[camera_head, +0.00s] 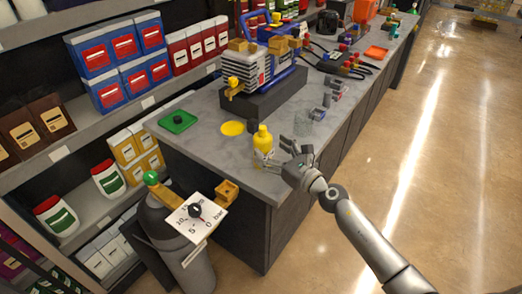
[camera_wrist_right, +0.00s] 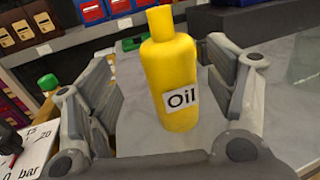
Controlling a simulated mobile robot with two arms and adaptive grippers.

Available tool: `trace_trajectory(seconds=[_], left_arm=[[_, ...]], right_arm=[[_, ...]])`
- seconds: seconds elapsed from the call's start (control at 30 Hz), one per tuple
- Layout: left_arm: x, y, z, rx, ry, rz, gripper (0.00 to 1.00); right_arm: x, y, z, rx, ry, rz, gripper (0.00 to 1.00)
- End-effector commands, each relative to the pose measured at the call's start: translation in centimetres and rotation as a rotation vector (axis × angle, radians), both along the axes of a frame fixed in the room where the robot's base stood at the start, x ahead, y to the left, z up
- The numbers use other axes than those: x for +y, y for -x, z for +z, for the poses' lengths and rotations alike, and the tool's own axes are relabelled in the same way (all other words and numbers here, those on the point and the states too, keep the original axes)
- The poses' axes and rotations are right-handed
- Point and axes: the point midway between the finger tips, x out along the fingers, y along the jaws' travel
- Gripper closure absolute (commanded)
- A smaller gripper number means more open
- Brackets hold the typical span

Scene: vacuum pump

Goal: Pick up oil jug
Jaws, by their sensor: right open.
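The oil jug (camera_head: 263,141) is a yellow bottle with a white label. It stands upright near the front edge of the grey counter (camera_head: 190,145). In the right wrist view the oil jug (camera_wrist_right: 172,75) shows its label reading "Oil" and sits between the fingers. My right gripper (camera_head: 283,153) is open beside the jug, on its right in the head view. In the right wrist view the right gripper (camera_wrist_right: 165,110) has one finger on each side of the jug, with gaps visible. The jug is not gripped. My left gripper is not in view.
A yellow disc (camera_head: 232,128) and a green tray (camera_head: 178,121) lie on the counter. The vacuum pump (camera_head: 262,65) stands behind the jug. A gas cylinder with a pressure gauge (camera_head: 195,212) stands at the counter's near end. Stocked shelves line the left; open floor (camera_head: 430,150) lies right.

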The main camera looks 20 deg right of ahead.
Motion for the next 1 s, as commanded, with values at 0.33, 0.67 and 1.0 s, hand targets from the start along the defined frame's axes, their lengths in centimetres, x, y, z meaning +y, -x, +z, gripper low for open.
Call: trace_trajectory(seconds=[0.33,0.67,1.0], left_arm=[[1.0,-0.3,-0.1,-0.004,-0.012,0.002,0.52],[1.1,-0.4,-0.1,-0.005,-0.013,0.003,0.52],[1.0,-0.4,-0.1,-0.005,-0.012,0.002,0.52]], right_arm=[[0.6,-3.5,0.1,0.000,-0.003,-0.001,0.23],[1.4,-5.3,-0.1,0.002,0.000,-0.001,0.23],[1.4,-5.2,-0.1,0.002,0.000,-0.001,0.50]])
